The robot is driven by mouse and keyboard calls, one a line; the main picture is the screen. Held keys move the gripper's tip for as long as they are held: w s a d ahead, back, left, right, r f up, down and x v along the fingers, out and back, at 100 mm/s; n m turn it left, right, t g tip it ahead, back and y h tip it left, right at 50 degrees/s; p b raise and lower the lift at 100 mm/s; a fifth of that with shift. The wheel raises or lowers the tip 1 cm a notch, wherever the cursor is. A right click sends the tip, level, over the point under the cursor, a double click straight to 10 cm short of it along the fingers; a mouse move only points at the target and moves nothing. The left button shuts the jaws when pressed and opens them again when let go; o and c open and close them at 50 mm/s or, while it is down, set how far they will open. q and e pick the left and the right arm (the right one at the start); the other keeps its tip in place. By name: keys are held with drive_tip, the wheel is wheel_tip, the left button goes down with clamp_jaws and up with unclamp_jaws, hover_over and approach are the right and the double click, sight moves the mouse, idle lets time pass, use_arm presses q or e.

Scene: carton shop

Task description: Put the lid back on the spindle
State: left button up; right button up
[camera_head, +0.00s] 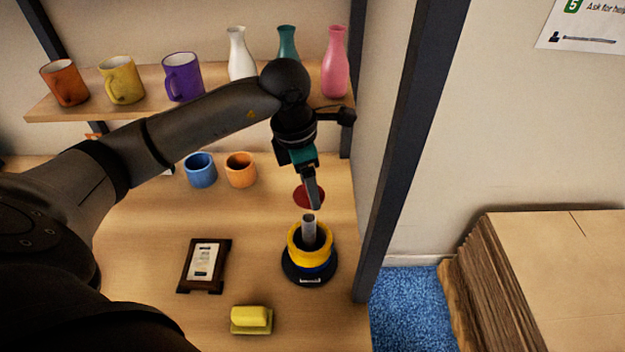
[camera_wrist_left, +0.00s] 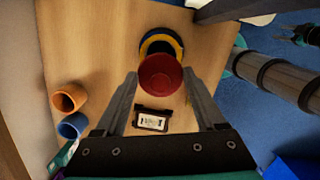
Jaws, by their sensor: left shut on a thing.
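The red round lid (camera_head: 309,197) is in my left gripper (camera_head: 316,204), held above the table and above the spindle. In the left wrist view the red lid (camera_wrist_left: 160,77) sits between the two fingertips, which are shut on it. The spindle (camera_head: 309,228) is a grey upright post on a dark round base (camera_head: 309,278). A yellow ring (camera_head: 297,257) and a blue ring below it are around the post. The post's top is uncovered, just below the gripper. In the left wrist view the lid partly hides the yellow ring (camera_wrist_left: 150,46).
A framed card (camera_head: 204,266) and a yellow butter-like block (camera_head: 251,320) lie left of the spindle. Blue (camera_head: 200,170) and orange (camera_head: 241,170) cups stand behind. A dark post (camera_head: 400,150) rises to the right. Mugs and vases fill the upper shelf (camera_head: 60,108).

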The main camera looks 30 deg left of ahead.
sight(311, 217)
use_arm(q)
drive_tip(key=shift+a+f+b, duration=0.15)
drive_tip(key=shift+f+b, duration=0.15)
drive_tip(key=shift+f, duration=0.7)
wheel_tip(311, 217, down, 3)
drive_tip(key=b, duration=0.3)
drive_tip(key=shift+f, duration=0.15)
drive_tip(key=shift+f+b, duration=0.4)
drive_tip(key=shift+f, duration=0.05)
use_arm(e)
drive_tip(key=f, duration=0.4)
drive_tip(key=shift+s+a+f, duration=0.2)
drive_tip(key=shift+f, duration=0.15)
use_arm(q)
drive_tip(key=shift+b, duration=0.3)
use_arm(e)
drive_tip(key=shift+w+f, duration=0.1)
drive_tip(key=shift+f, duration=0.15)
use_arm(q)
drive_tip(key=shift+f+b, duration=0.2)
drive_tip(key=shift+b, duration=0.25)
use_arm(e)
drive_tip(key=shift+f, duration=0.45)
